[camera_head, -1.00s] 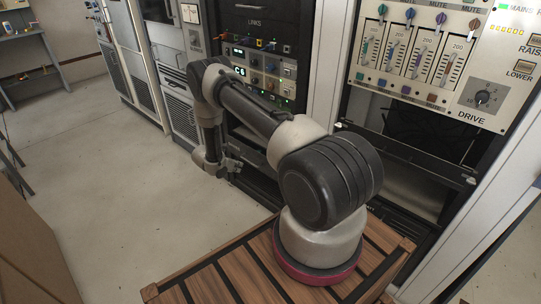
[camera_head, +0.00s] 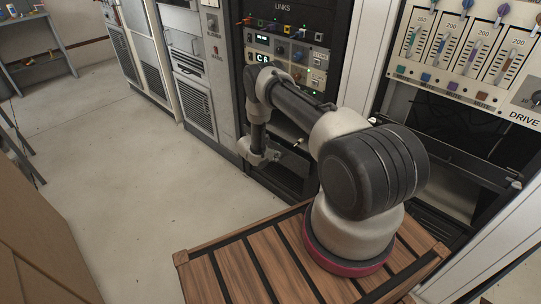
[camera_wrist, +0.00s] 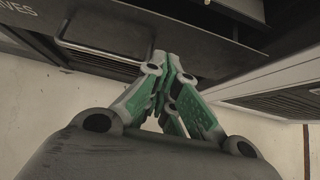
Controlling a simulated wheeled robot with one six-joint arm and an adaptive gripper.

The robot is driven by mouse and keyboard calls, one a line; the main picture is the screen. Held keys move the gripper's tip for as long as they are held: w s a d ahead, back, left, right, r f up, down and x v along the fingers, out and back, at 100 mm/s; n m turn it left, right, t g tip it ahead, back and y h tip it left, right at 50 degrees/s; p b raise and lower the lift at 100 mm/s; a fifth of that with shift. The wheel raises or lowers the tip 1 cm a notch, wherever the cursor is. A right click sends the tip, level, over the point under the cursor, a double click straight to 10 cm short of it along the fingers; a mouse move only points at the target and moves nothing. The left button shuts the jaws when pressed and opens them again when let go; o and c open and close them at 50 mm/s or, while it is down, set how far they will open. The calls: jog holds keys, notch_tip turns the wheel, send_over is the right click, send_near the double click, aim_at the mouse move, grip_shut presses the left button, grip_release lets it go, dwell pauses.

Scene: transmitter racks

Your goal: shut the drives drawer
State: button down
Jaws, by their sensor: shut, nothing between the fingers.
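The drives drawer (camera_wrist: 105,55) shows in the wrist view as a dark front across the top, with the end of its label, "IVES", at the upper left. A bar handle (camera_wrist: 95,52) runs along that front. My gripper (camera_wrist: 168,65) has green fingers drawn together, with nothing between them. Its tips are close to the drawer front, just right of the handle; I cannot tell whether they touch. In the head view my gripper (camera_head: 262,157) is low in front of the links rack. My arm hides part of the rack there, and how far the drawer stands out is unclear.
The links rack (camera_head: 288,48) stands behind my arm, with grey cabinets (camera_head: 190,75) to its left. The drive panel (camera_head: 470,55) is at the right, above a dark open bay. Clear floor (camera_head: 120,150) lies to the left. A blue-grey bench (camera_head: 40,45) stands at the far left.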

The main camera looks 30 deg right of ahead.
aim_at(286, 154)
jog(key=shift+w+d+f, duration=0.1)
jog(key=shift+w+d, duration=0.15)
jog(key=shift+d, duration=0.5)
jog(key=shift+w+d+f, duration=0.15)
jog(key=shift+w+d, duration=0.15)
jog(key=shift+d, duration=0.45)
jog(key=shift+w+d+f, duration=0.1)
jog(key=shift+w+d, duration=0.15)
jog(key=shift+d, duration=0.5)
